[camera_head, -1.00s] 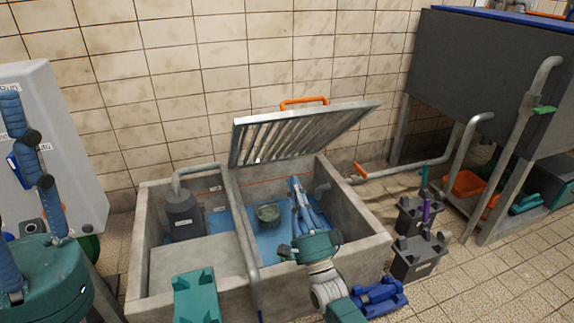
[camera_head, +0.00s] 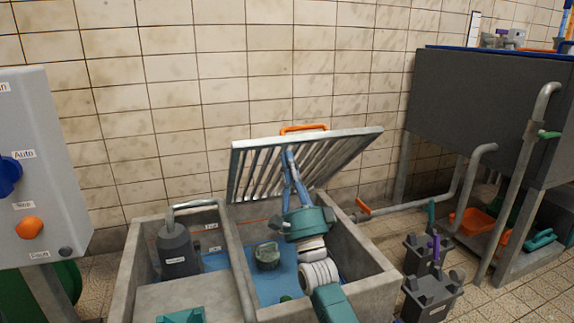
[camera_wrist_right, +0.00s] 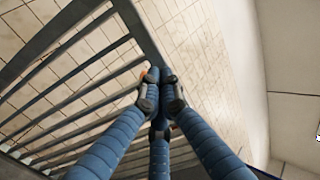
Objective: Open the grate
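The grate (camera_head: 262,172) is a grey metal frame with slanted bars and an orange handle (camera_head: 303,128) on its upper edge. It stands raised and tilted over the right compartment of the concrete basin (camera_head: 366,277), near the tiled wall. It also fills the left of the right wrist view (camera_wrist_right: 75,75). My right gripper (camera_head: 288,154) reaches up from the basin to the grate's slatted face. Its blue fingers are drawn together, with the tips at the frame's edge in the wrist view (camera_wrist_right: 159,76). I see nothing held between them.
A dark pump (camera_head: 176,250) stands in the left compartment, and a round greenish object (camera_head: 267,255) lies in the right one. A grey control box (camera_head: 45,180) is at left. Dark crates (camera_head: 430,292) and a large tank (camera_head: 480,110) are at right.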

